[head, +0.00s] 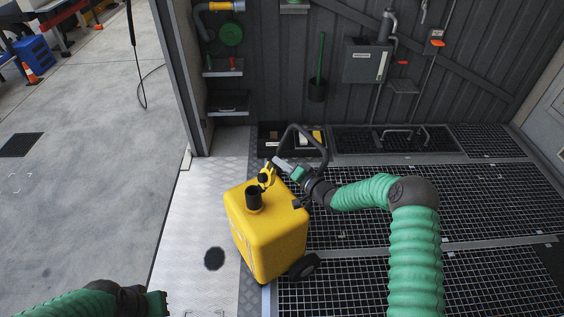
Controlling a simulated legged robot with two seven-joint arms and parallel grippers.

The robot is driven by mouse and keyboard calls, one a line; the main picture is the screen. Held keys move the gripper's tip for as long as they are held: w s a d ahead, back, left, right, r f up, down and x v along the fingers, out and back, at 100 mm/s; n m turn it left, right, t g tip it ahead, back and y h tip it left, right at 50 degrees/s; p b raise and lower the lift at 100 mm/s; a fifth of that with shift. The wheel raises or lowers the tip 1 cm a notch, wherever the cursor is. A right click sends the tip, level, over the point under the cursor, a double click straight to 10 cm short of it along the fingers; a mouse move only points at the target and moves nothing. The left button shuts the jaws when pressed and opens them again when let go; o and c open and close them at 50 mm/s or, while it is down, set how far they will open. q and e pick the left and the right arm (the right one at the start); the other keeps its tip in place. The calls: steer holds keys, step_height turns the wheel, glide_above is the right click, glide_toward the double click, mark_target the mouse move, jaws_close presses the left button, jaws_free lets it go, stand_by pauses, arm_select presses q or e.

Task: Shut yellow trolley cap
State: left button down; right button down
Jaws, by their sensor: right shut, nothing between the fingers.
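The yellow trolley (268,233) is a boxy tank standing upright at the edge of the grating, with a black wheel (303,266) and a dark curved handle (307,130). Its black filler neck (253,198) stands up from the top. The yellow cap (266,177) is raised behind the neck, off its opening. My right gripper (279,164) is shut and empty, close beside the cap on its far side; I cannot tell whether they touch. My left gripper (157,303) is at the bottom left, mostly cut off, and its fingers are not clear.
A dark wall with a grey box (366,61), a green-handled tool (320,60) and shelves (222,68) stands behind. A low bin (285,137) sits behind the trolley. Grating (370,230) covers the right; open concrete floor (85,150) lies to the left.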

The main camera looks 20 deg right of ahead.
steer(key=s+a+n+h+p, duration=0.2)
steer(key=s+a+n, duration=0.1)
steer(key=a+n, duration=0.6)
steer(key=s+a+f+n+t+h+b, duration=0.1)
steer(key=a+f+n+h+b, duration=0.2)
steer(key=a+f+n+b, duration=0.5)
steer(key=shift+s+a+f+n, duration=0.3)
steer(key=shift+s+a+f, duration=0.1)
steer(key=shift+f, duration=0.2)
stand_by(0.7)
